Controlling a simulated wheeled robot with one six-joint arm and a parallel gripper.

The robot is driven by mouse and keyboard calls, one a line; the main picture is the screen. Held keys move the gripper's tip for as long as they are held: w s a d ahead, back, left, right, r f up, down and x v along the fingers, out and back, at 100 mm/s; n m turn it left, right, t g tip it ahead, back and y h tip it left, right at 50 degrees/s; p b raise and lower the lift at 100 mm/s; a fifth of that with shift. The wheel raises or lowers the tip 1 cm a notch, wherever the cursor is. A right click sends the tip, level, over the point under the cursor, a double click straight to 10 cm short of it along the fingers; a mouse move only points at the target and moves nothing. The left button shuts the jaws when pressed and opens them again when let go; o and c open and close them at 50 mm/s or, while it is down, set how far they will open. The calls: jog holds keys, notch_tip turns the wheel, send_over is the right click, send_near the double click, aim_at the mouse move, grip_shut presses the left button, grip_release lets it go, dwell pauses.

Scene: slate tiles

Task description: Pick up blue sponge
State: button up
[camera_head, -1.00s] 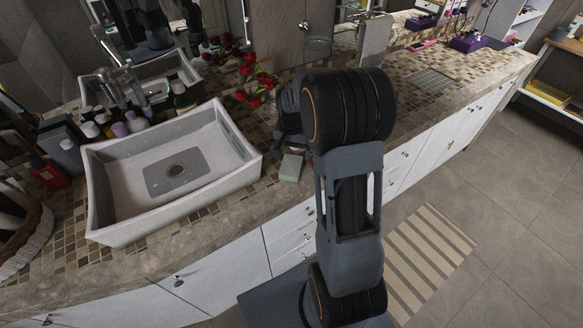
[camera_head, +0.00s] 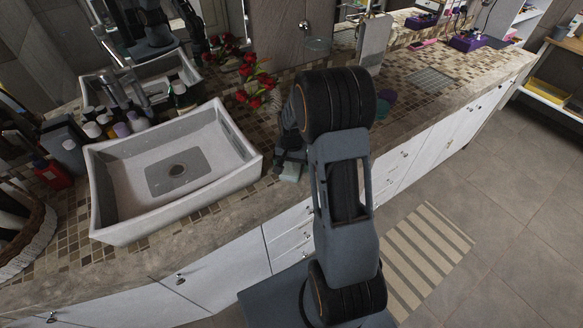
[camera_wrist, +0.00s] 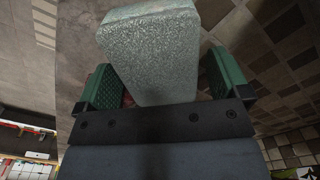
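The sponge (camera_head: 291,172), a pale grey-green block, sits on the mosaic counter (camera_head: 262,192) near its front edge, right of the sink. My gripper (camera_head: 289,157) is low over it and hides part of it in the head view. In the wrist view the sponge (camera_wrist: 155,55) stands large between the two green-padded fingers of my gripper (camera_wrist: 162,88). The fingers are apart, one on each side, with a narrow gap showing beside the sponge's lower part. I see no firm grip on it.
A white sink (camera_head: 108,200) fills the counter to the left. Red flowers (camera_head: 258,92) stand behind my gripper. Bottles (camera_head: 121,130) crowd the sink's back left. Purple and teal items (camera_head: 384,102) lie behind my arm.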

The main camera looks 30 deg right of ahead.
aim_at(296, 172)
jog(key=c, duration=0.9)
jog(key=shift+r, duration=0.5)
notch_tip(296, 172, up, 2)
jog(key=shift+r+b, duration=0.15)
jog(key=shift+b, duration=0.4)
jog(key=s+r, duration=0.2)
jog(key=r, duration=0.1)
jog(key=s+r, duration=0.2)
jog(key=shift+a+b, duration=0.3)
jog(key=shift+a, duration=0.05)
jog(key=shift+s+a+r+b, duration=0.25)
jog(key=shift+s+r, duration=0.55)
jog(key=shift+s, duration=0.85)
jog(key=shift+s+a+r+b, duration=0.25)
jog(key=shift+s+r, duration=0.5)
jog(key=shift+s, duration=0.85)
jog(key=shift+s+a+r+b, duration=0.25)
jog(key=shift+s+r, duration=0.55)
jog(key=shift+s, duration=0.85)
